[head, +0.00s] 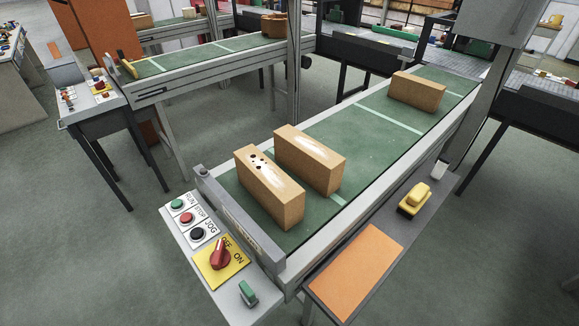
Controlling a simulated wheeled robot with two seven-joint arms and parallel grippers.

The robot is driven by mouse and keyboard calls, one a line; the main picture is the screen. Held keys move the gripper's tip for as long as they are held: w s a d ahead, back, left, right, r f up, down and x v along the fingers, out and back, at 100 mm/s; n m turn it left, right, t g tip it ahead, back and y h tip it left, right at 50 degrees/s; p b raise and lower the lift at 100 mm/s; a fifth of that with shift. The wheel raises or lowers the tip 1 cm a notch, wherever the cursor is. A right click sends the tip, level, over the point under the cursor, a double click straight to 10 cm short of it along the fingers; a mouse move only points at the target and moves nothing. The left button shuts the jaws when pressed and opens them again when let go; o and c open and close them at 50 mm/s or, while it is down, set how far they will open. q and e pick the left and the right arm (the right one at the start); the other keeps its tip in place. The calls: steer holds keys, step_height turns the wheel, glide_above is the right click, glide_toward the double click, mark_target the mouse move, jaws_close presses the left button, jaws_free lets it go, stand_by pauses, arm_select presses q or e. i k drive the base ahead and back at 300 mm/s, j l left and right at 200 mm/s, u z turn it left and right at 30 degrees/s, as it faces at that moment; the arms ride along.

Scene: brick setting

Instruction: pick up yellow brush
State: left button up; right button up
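A yellow brush (416,195) with a dark underside lies on the narrow grey side shelf (397,226) to the right of the near conveyor. It rests between an orange pad and a small whitish block. Neither of my grippers shows in the head view, so nothing is seen touching the brush.
The green conveyor (345,140) carries a brick with dark spots (268,190), a second brick (310,158) and a far brick (417,92). An orange pad (357,270) covers the shelf's near end. A control panel (218,250) stands at the conveyor's near end. A whitish block (438,169) lies behind the brush.

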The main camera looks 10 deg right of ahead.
mark_target(410, 205)
steer(key=z, duration=1.45)
